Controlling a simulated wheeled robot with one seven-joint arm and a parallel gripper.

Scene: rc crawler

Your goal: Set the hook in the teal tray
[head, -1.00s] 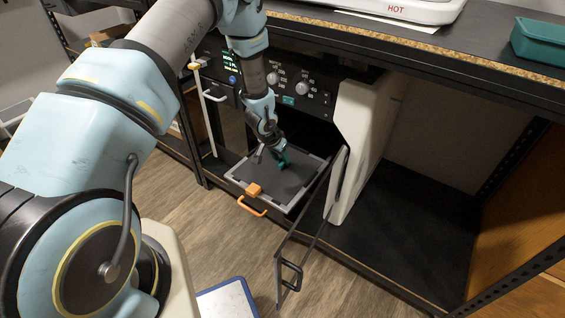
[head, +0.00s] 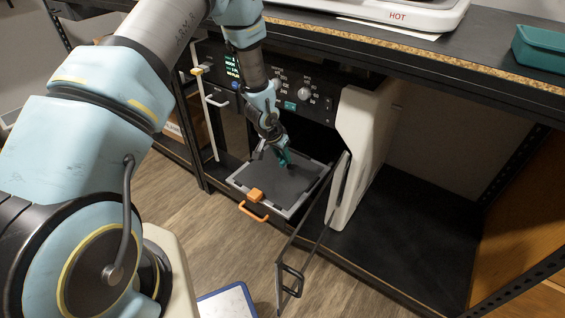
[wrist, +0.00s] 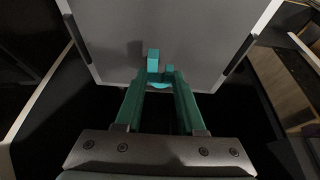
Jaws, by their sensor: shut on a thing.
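My gripper (wrist: 160,84) has teal fingers, and it is shut on a small teal piece (wrist: 153,61), which appears to be the hook. The hook and fingers are nearly the same colour, so its exact outline is hard to tell. In the head view, my gripper (head: 286,160) points down over the grey pull-out plate; whether the hook touches the plate is unclear. The teal tray (head: 539,48) stands on the bench top at the far right, well away from my gripper. Its inside is hardly visible.
The grey plate (head: 290,185) with an orange handle (head: 253,211) sticks out of the oven-like machine. An open door frame with a black handle (head: 291,281) hangs in front. The bench edge (head: 420,52) overhangs the machine. A white HOT device (head: 400,10) stands left of the tray.

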